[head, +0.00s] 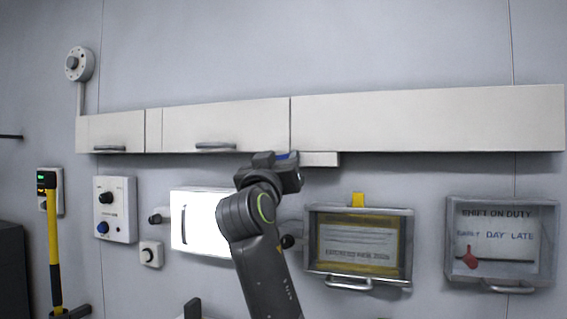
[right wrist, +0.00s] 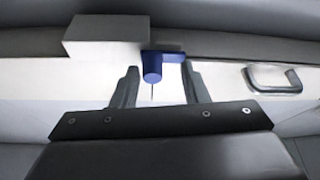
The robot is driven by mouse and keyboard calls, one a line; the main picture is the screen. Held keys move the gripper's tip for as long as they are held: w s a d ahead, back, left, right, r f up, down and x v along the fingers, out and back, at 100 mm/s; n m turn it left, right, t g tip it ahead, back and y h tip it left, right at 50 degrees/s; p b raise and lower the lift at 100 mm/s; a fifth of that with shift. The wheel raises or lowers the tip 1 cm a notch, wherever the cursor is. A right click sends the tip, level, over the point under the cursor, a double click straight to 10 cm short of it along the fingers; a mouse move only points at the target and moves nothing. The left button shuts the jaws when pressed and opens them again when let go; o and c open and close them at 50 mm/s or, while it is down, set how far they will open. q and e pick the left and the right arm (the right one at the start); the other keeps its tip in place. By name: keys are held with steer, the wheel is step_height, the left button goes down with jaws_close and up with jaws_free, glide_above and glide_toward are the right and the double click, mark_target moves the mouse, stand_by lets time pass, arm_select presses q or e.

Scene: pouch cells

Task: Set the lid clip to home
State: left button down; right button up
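A small blue part (head: 285,156), which looks like the lid clip, sits at the underside of the long wall cabinet. In the right wrist view it is a blue block with a rounded peg (right wrist: 152,67) beside a white box. My right gripper (head: 277,160) is raised to it. In the right wrist view its two fingers (right wrist: 158,88) stand apart, one on each side of the peg, with gaps visible. The gripper is open and holds nothing. The fingers are mostly hidden in the head view. My left gripper is not in view.
The white cabinet (head: 420,120) has handles along its lower edge; one handle (right wrist: 273,79) is right of the fingers. Below hang a bright panel (head: 190,222), a framed notice (head: 315,238) with a yellow tab, and a shift board (head: 455,230) with a red marker. A yellow lever (head: 53,240) stands left.

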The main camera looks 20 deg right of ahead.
steer(key=b+v, duration=1)
steer(key=v, duration=0.7)
steer(key=shift+s+a, duration=0.2)
